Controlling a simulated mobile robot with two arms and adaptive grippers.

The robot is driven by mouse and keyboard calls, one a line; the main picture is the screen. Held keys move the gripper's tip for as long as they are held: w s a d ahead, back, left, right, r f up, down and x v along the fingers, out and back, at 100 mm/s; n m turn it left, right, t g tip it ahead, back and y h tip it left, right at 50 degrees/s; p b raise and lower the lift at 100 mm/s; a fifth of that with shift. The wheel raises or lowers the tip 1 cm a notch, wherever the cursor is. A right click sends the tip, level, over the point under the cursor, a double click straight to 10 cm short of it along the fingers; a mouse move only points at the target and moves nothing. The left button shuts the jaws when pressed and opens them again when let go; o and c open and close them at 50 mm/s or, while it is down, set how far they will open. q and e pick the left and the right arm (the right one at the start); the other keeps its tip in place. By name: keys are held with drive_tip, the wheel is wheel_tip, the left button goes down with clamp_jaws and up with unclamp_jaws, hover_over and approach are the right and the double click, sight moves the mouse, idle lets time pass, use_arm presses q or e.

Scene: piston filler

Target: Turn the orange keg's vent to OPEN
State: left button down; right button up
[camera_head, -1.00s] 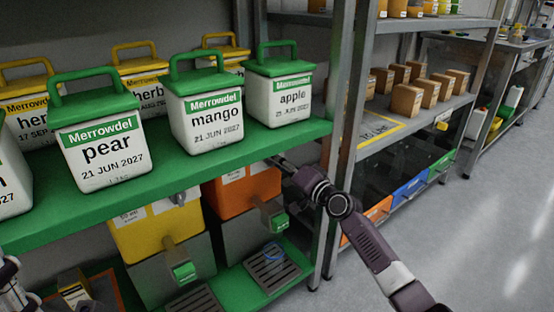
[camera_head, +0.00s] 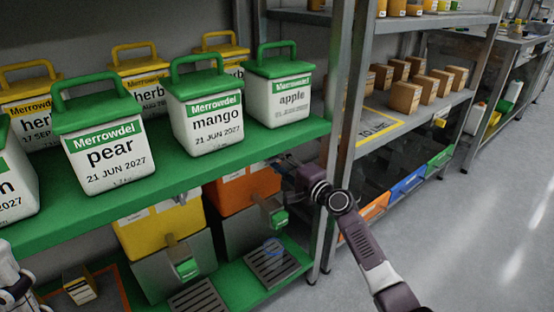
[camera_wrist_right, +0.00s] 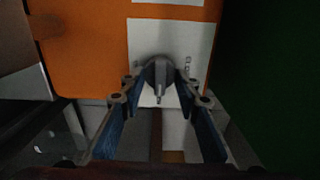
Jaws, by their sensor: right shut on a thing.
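The orange keg (camera_head: 238,192) stands on the lower green shelf, under the shelf of white tubs, and its upper part is hidden. In the right wrist view the keg's orange wall (camera_wrist_right: 82,50) carries a white label (camera_wrist_right: 196,48) with a grey vent knob (camera_wrist_right: 159,74) in front. My right gripper (camera_wrist_right: 160,84) has its fingers on both sides of the knob and is shut on it. The knob's pointer faces down; the label's lettering is too dark to read. In the head view the right arm reaches in from the right. My left gripper is not clearly visible at the left edge.
A yellow keg (camera_head: 165,228) stands left of the orange one. Both have green-handled taps above drip trays (camera_head: 272,262). The green shelf (camera_head: 190,170) with white tubs lies close above, and a metal post (camera_head: 335,150) stands beside my right arm.

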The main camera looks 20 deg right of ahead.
idle(0.4)
drive_tip(key=o, duration=1.1)
drive_tip(key=shift+s, duration=0.1)
drive_tip(key=v, duration=1.2)
